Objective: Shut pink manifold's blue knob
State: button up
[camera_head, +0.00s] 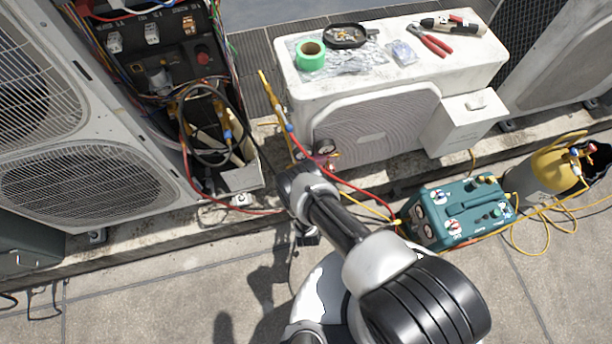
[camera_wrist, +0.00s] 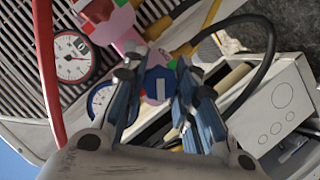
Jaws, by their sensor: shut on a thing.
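The pink manifold (camera_wrist: 118,26) crosses the upper middle of the wrist view, and a small part of it (camera_head: 322,163) shows past my arm in the head view. Its blue knob (camera_wrist: 159,86) has a white bar on its face, nearly upright in the wrist view. My gripper (camera_wrist: 158,80) has one finger on each side of the blue knob and is shut on it. The fingers hide the knob's sides. A white-faced gauge (camera_wrist: 74,57) sits at left, and a second gauge (camera_wrist: 101,101) is partly behind the left finger. In the head view my arm hides the gripper.
A red hose (camera_wrist: 46,75) runs along the wrist view's left side, and a black hose (camera_wrist: 262,45) loops at right. A white box (camera_wrist: 272,112) stands close at right. In the head view a teal machine (camera_head: 462,210) and yellow cylinder (camera_head: 553,168) stand right of my arm.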

jog(key=shift+m, duration=0.3)
jog(key=m+g+y+p, duration=0.1)
jog(key=m+y, duration=0.1)
jog(key=m, duration=0.1)
jog(key=shift+d+r, duration=0.1)
jog(key=m+g+y, duration=0.1)
jog(key=m+y, duration=0.1)
jog(key=m, duration=0.1)
jog(key=shift+y, duration=0.3)
jog(key=shift+w+m, duration=0.1)
jog(key=shift+m, duration=0.3)
dwell(0.3)
jog(key=o, duration=1)
jog(key=shift+o, duration=0.2)
jog(key=v, duration=0.7)
jog(key=shift+s, duration=0.3)
